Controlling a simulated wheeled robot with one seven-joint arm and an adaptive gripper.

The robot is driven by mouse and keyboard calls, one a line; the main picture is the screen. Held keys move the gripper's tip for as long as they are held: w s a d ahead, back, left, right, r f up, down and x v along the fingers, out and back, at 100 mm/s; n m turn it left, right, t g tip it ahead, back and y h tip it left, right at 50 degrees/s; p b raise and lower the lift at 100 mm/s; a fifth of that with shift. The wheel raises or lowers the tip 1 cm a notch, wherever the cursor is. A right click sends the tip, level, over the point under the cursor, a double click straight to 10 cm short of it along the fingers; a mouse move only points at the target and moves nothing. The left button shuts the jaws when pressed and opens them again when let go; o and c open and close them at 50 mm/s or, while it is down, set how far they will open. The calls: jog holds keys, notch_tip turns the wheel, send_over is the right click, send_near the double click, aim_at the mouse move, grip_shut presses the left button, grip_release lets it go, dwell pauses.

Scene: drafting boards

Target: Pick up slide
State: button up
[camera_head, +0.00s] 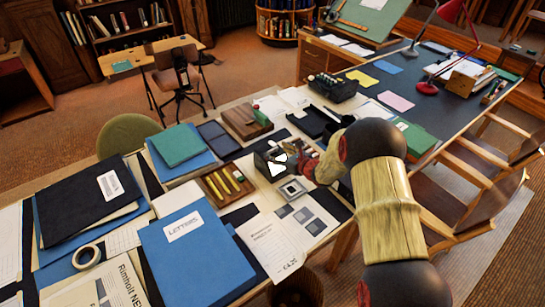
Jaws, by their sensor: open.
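A small square slide (292,190) with a pale frame and a dark centre lies flat near the right edge of the paper-covered table. My gripper (302,165) is just above and behind it in the picture, at the end of my arm that comes in from the lower right. It is small and partly hidden by my arm link. It appears empty and apart from the slide.
A black box (270,160) stands close to my gripper. A wooden tray with yellow sticks (224,184) lies left of the slide. A printed sheet with grey squares (275,242) lies in front. A blue folder (184,250) and wooden chairs (455,185) flank this area.

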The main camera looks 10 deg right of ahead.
jog(key=shift+w+a+f, duration=0.25)
jog(key=shift+w, duration=0.35)
jog(key=shift+r, duration=0.1)
jog(key=shift+c, duration=0.7)
jog(key=c, duration=0.7)
jog(key=shift+c, duration=0.3)
